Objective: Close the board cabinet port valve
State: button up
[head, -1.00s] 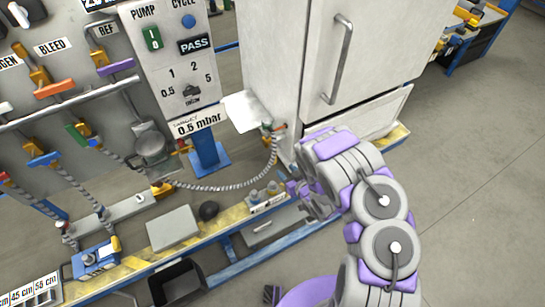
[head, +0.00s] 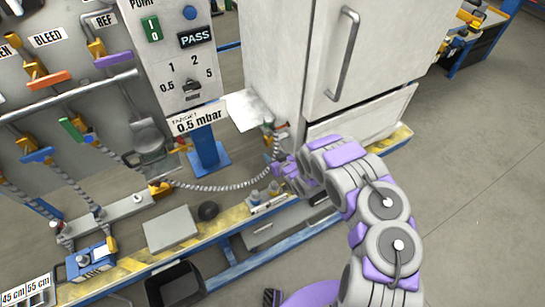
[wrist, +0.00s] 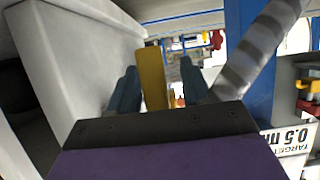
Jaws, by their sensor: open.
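My gripper (head: 280,172) is just below this fitting in the head view. In the wrist view my gripper (wrist: 158,66) is open, its two blue-grey fingers on either side of a yellow bar-like part (wrist: 152,85). I cannot tell whether they touch it, or for certain that it is the valve handle. The hose (wrist: 258,48) passes right of the fingers, and the cabinet wall (wrist: 75,50) is close on the left.
A valve panel (head: 60,100) and a pump post with a "0.5 mbar" sign (head: 198,120) stand left. Open floor (head: 470,170) lies right.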

jog(key=shift+w+d, duration=0.2)
jog(key=shift+d, duration=0.15)
jog(key=shift+a, duration=0.1)
jog(key=shift+c, duration=0.4)
jog(key=shift+a+f, duration=0.1)
jog(key=shift+a, duration=0.2)
jog(key=c, duration=0.4)
jog(key=shift+d, duration=0.15)
grip_shut()
